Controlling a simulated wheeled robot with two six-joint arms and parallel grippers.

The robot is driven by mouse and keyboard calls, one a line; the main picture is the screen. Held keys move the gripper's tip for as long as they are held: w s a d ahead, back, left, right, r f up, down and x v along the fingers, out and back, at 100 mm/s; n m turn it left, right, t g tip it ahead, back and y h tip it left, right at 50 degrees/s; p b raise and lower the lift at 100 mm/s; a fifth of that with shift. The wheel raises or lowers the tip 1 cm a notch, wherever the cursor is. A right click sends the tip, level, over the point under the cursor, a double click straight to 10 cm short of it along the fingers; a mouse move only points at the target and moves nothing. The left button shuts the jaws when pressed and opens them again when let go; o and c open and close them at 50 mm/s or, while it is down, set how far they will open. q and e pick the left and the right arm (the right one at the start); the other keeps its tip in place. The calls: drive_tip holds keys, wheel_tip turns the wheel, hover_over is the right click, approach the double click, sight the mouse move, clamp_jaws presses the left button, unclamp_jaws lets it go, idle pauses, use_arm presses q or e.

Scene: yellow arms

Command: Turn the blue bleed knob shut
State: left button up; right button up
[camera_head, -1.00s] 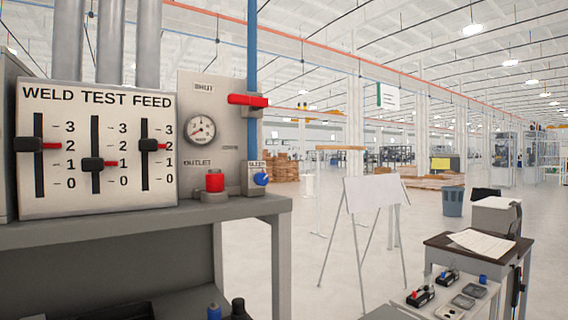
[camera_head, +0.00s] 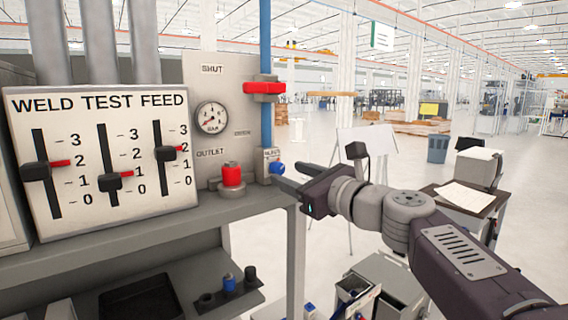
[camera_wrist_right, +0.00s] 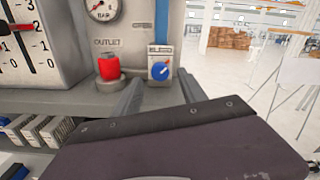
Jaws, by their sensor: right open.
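The blue bleed knob (camera_head: 277,168) sits on a small labelled plate at the right end of the grey panel, under the blue pipe. In the right wrist view the knob (camera_wrist_right: 160,70) is round and faces me, with a small red mark on its front. My right gripper (camera_head: 289,177) reaches in from the right, just in front of the knob. In the wrist view its two fingers (camera_wrist_right: 157,95) are spread, below and to either side of the knob, apart from it with nothing between them. My left gripper is not in view.
A red outlet cap (camera_head: 231,175) stands left of the knob, close to the left finger. Above are a pressure gauge (camera_head: 211,117) and a red valve handle (camera_head: 264,88) on the blue pipe (camera_head: 265,40). The grey bench's edge (camera_head: 250,207) runs below.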

sight(280, 170)
drive_tip(key=p+x, duration=0.1)
drive_tip(key=x, duration=0.2)
drive_tip(key=shift+w+a, duration=0.15)
drive_tip(key=shift+w, duration=0.1)
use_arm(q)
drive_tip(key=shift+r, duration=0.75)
use_arm(e)
clamp_jaws()
